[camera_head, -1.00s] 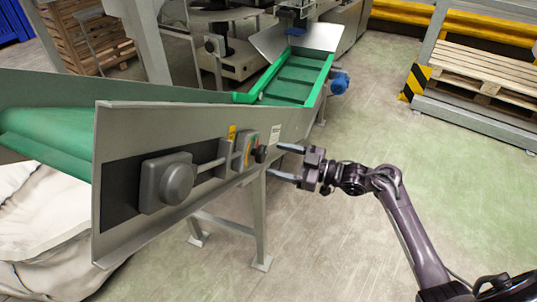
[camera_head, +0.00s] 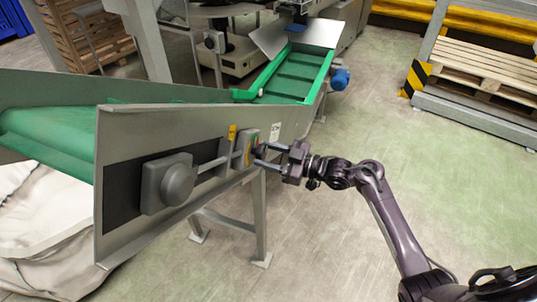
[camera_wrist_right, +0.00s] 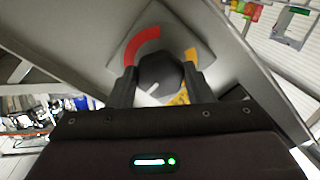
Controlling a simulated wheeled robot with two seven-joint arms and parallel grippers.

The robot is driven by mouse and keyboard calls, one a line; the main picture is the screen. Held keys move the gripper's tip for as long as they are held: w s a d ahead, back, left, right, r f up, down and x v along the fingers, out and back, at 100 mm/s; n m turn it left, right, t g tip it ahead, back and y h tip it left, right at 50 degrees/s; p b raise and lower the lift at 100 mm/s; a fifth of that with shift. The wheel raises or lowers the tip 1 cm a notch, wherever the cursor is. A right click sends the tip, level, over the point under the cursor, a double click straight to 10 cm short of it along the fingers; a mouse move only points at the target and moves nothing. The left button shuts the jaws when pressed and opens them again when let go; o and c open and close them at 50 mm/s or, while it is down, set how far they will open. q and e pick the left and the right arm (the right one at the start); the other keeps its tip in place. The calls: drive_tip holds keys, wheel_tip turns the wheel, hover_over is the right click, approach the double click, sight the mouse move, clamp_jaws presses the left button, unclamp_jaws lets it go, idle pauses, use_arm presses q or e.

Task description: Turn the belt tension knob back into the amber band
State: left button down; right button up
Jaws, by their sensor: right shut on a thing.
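The belt tension knob (camera_wrist_right: 160,72) is dark and round, on a pale dial plate (camera_wrist_right: 192,28) in the right wrist view. A red arc (camera_wrist_right: 141,42) lies at its upper left and amber marking (camera_wrist_right: 190,56) at its right. Its white pointer line (camera_wrist_right: 153,88) points to the picture's lower left, away from the visible amber. My right gripper (camera_wrist_right: 160,84) is shut on the knob, one finger on each side. In the head view the right gripper (camera_head: 261,155) reaches the dial plate (camera_head: 249,146) on the conveyor's side and partly hides the knob. My left gripper is out of view.
The conveyor's grey side panel (camera_head: 122,125) carries a grey round housing (camera_head: 178,183) left of the dial. A support leg (camera_head: 259,215) stands below. A pallet (camera_head: 487,72) lies on a rack at the right. The floor around my right arm is clear.

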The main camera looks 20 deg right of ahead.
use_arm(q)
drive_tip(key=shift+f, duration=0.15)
